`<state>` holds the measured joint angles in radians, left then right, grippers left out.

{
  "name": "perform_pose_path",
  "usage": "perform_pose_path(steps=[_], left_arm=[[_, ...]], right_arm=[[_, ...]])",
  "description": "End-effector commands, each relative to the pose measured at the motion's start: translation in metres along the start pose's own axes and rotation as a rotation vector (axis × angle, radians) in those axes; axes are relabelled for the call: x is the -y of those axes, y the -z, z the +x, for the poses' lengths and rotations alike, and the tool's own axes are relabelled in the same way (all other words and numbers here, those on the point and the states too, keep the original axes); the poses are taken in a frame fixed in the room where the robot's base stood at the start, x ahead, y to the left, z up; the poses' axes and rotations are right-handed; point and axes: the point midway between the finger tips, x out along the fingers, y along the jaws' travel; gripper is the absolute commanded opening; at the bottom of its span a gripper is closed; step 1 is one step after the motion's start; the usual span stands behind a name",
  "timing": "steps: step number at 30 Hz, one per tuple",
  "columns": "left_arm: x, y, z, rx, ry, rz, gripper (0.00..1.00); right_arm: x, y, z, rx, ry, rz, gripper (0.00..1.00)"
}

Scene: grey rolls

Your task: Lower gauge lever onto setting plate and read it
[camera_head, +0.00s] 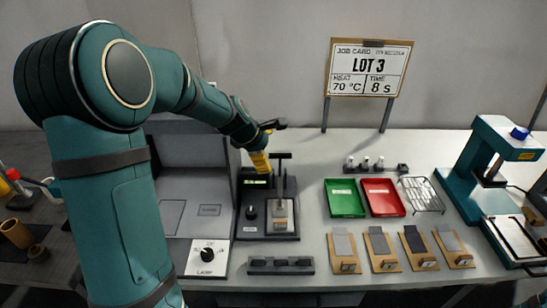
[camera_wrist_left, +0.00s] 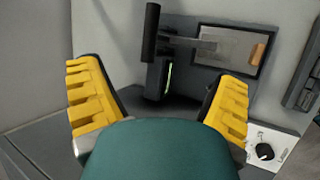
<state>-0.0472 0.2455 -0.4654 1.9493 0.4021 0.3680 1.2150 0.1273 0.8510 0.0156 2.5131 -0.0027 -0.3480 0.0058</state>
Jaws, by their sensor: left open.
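The gauge (camera_head: 252,197) stands on the bench left of centre, with a dark base, a small green display and a knob. Its dark T-shaped lever (camera_head: 281,157) stands up over a light block (camera_head: 281,210) on the base; I cannot tell whether this block is the setting plate. My left gripper (camera_head: 267,143) is open, just above and left of the lever's top bar. In the left wrist view the lever's black handle (camera_wrist_left: 150,32) lies ahead between the yellow fingers, apart from both. My right gripper is not in view.
A lamp switch box (camera_head: 206,258) sits front left of the gauge, and a dark strip (camera_head: 281,265) lies in front. Green (camera_head: 344,198) and red (camera_head: 383,197) trays, a wire rack (camera_head: 421,195) and several sample boards are right. A teal press (camera_head: 490,165) stands far right.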

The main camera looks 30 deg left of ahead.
Motion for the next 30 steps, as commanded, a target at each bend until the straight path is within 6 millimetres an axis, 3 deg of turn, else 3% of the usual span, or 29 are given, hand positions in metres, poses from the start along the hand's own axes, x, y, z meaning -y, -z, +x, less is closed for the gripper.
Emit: perform_pose_path(steps=[3,9,30], left_arm=[[-0.001,-0.001,-0.018,0.002,-0.002,0.002,0.91],[0.0,0.0,-0.03,0.0,0.0,-0.001,0.91],[0.0,0.0,-0.03,-0.001,0.001,-0.001,0.91]], right_arm=[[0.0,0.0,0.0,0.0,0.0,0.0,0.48],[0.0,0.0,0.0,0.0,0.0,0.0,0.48],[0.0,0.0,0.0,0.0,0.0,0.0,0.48]])
